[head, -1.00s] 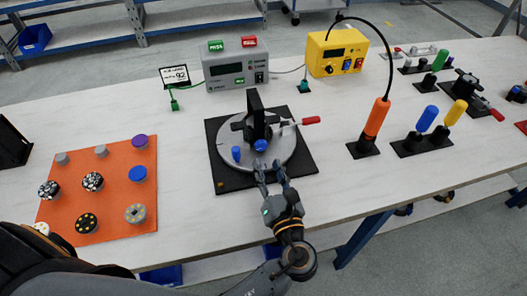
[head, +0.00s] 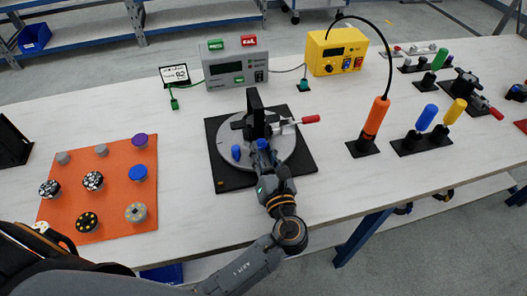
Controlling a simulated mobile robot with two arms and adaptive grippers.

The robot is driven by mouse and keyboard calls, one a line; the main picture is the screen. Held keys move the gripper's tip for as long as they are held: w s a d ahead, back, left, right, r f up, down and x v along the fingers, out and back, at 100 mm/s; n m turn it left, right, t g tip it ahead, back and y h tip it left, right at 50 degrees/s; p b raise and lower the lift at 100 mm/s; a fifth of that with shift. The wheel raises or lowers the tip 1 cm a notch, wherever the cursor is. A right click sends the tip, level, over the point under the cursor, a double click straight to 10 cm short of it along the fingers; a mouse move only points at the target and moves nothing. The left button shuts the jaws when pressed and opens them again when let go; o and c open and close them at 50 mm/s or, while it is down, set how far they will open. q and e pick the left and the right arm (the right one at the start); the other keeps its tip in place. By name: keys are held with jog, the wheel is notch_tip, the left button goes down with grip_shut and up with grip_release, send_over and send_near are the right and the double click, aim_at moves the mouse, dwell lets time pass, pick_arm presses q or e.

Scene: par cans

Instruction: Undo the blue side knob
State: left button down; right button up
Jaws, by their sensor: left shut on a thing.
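A black clamp fixture (head: 255,104) stands on a round grey plate (head: 226,139) over a black square base (head: 235,183). A blue knob (head: 262,144) sits on the fixture's near side. My left gripper (head: 264,153) is shut on this knob, reaching it from the front, and its fingers cover part of it. A second blue knob (head: 236,152) stands on the plate just to the left, apart from the gripper. My right gripper is not in view.
A red-handled lever (head: 310,120) sticks out right of the fixture. An orange mat (head: 112,200) with several round parts lies left. A grey meter (head: 235,66) and yellow box (head: 336,52) stand behind. An orange tool (head: 375,118) stands upright on the right.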

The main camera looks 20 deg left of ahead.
pick_arm(q)
jog(key=n+p, duration=0.1)
jog(key=n, duration=0.2)
jog(key=shift+n, duration=2)
jog(key=c, duration=1.3)
grip_release()
jog(key=shift+d, duration=0.1)
jog(key=v, duration=1.2)
